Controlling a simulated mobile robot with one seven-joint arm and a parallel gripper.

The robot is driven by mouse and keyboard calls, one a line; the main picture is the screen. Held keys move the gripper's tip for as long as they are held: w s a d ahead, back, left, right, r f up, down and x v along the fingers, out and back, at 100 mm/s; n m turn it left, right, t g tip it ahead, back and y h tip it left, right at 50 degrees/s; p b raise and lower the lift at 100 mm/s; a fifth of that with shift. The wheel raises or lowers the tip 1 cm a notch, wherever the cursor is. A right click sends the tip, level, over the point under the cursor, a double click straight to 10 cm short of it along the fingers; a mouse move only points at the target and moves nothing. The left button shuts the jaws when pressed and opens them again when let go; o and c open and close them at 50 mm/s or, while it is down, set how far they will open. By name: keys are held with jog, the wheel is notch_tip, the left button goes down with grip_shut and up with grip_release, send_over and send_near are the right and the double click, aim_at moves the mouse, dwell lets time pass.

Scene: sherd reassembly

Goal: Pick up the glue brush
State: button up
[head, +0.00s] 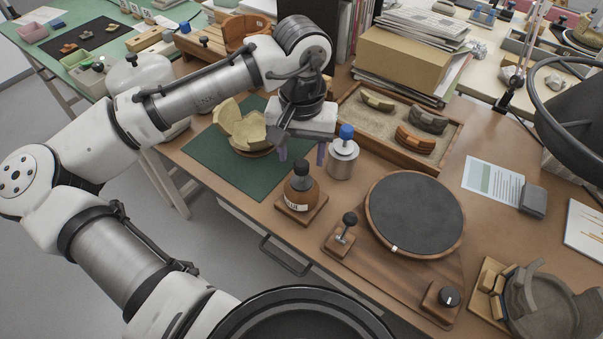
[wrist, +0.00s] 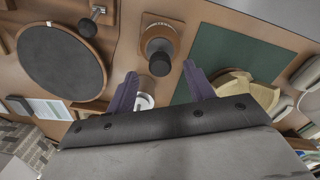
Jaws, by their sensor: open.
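A round brown jar (head: 301,193) with a pale label stands upright on a small wooden base near the table's front edge. A black knob (head: 301,168) tops it and looks like the glue brush's handle; any bristles are hidden inside. In the wrist view the knob (wrist: 160,64) shows between my fingertips, with the jar (wrist: 160,42) beyond. My gripper (head: 302,153) is open and empty, pointing down with purple fingers, behind the knob in the head view. The gripper (wrist: 159,70) also shows open in the wrist view. I see no contact with the knob.
A blue-capped metal can (head: 343,158) stands close beside the jar and my fingers. A green mat (head: 210,160) with a cream sherd vessel (head: 241,125) lies left. A dark turntable (head: 416,213) and a black-knobbed lever (head: 349,220) are right. A sherd tray (head: 440,155) lies behind.

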aim_at(301, 163)
jog(key=shift+f+p, duration=0.35)
jog(key=shift+f, duration=2.45)
jog(key=c, duration=0.9)
